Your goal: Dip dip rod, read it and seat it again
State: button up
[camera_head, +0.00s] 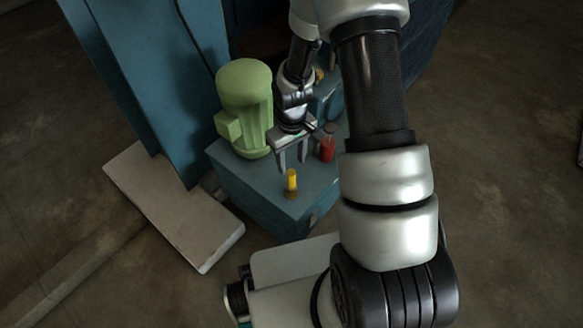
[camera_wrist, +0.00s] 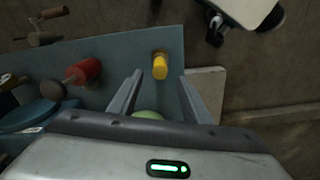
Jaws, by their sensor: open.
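The dip rod's yellow grip (camera_head: 292,180) stands upright in a brass-coloured seat (camera_head: 291,194) near the front corner of the blue box top. The yellow grip also shows in the wrist view (camera_wrist: 160,68), beyond the fingertips and between their lines. My gripper (camera_head: 292,160) is open and empty, above the box top and just behind the yellow grip, apart from it. Its two fingers (camera_wrist: 161,82) show spread in the wrist view. The rod below the grip is hidden in its seat.
A red cylinder (camera_head: 327,150) stands on the blue box (camera_head: 268,190), right of my gripper; it shows left in the wrist view (camera_wrist: 86,70). A green motor (camera_head: 245,105) stands behind left. A blue column (camera_head: 150,80) rises from a pale slab (camera_head: 172,205). Open floor lies at right.

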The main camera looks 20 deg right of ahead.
notch_tip(320, 180, up, 8)
jog(key=p, duration=0.1)
jog(key=shift+r+p, duration=0.15)
jog(key=shift+p, duration=0.25)
jog(key=s+d+r+m+t, duration=0.1)
jog(key=s+r, duration=0.1)
jog(key=r, duration=0.8)
jog(key=s+r+m+t, duration=0.1)
jog(key=s+r+t, duration=0.15)
jog(key=r, duration=0.75)
jog(key=s+a+r+m+t, duration=0.1)
jog(key=s+r+m+t, duration=0.1)
jog(key=s+r, duration=1.05)
notch_tip(320, 180, up, 21)
jog(key=p, duration=2.2)
jog(key=shift+s+p, duration=0.35)
jog(key=shift+p, duration=0.05)
